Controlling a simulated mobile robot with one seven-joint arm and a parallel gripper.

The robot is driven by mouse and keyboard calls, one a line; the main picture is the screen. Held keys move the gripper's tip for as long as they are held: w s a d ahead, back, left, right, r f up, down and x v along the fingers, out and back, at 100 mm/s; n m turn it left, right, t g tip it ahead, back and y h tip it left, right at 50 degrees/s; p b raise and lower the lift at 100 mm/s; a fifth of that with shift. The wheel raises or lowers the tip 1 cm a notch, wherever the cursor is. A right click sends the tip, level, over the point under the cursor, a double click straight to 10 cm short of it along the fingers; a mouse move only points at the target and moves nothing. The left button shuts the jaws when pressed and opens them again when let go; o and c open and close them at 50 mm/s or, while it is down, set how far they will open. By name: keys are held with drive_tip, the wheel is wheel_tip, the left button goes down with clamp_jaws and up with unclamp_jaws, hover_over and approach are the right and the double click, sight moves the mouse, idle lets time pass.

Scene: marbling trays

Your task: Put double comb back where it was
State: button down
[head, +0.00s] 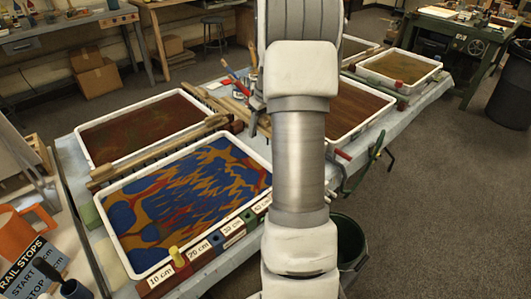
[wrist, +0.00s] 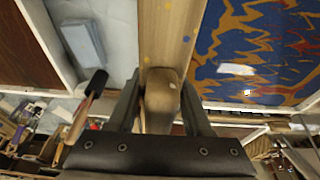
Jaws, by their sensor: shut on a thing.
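In the wrist view my gripper (wrist: 160,88) is shut on a rounded wooden grip (wrist: 162,92). A pale wooden bar (wrist: 168,35) with small paint spots runs away from it; this looks like the double comb, but its teeth are hidden. The bar passes beside the tray of blue and orange marbling (wrist: 255,45). In the head view my arm hides the gripper. A toothed wooden comb (head: 160,152) lies between the marbled tray (head: 118,245) and a brown tray (head: 92,165). I cannot tell whether it is the held one.
Colour blocks labelled in cm (head: 200,250) line the marbled tray's front edge. More brown trays (head: 350,112) stand behind and right. A dark bin (head: 348,240) stands beside the table at right. A blue-grey block (wrist: 82,42) lies left of the bar. Open floor is at right.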

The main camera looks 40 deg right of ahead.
drive_tip(key=s+d+r, duration=0.1)
drive_tip(key=s+d, duration=0.6)
drive_tip(key=d, duration=0.3)
drive_tip(key=shift+w+a+f+b, duration=0.3)
drive_tip(key=shift+w+a+f, duration=0.35)
drive_tip(key=shift+w+f, duration=1.15)
drive_tip(key=shift+w+a+f+b, duration=0.3)
drive_tip(key=shift+w+a+f, duration=0.3)
drive_tip(key=shift+w+f, duration=1.2)
drive_tip(key=shift+w+a+f+b, duration=0.3)
drive_tip(key=shift+w+a+f, duration=0.35)
drive_tip(key=shift+w+f, duration=1.1)
drive_tip(key=shift+w+r, duration=0.1)
drive_tip(key=shift+f+b, duration=0.35)
drive_tip(key=shift+f, duration=0.2)
drive_tip(key=shift+f, duration=0.1)
drive_tip(key=shift+c, duration=1.6)
unclamp_jaws()
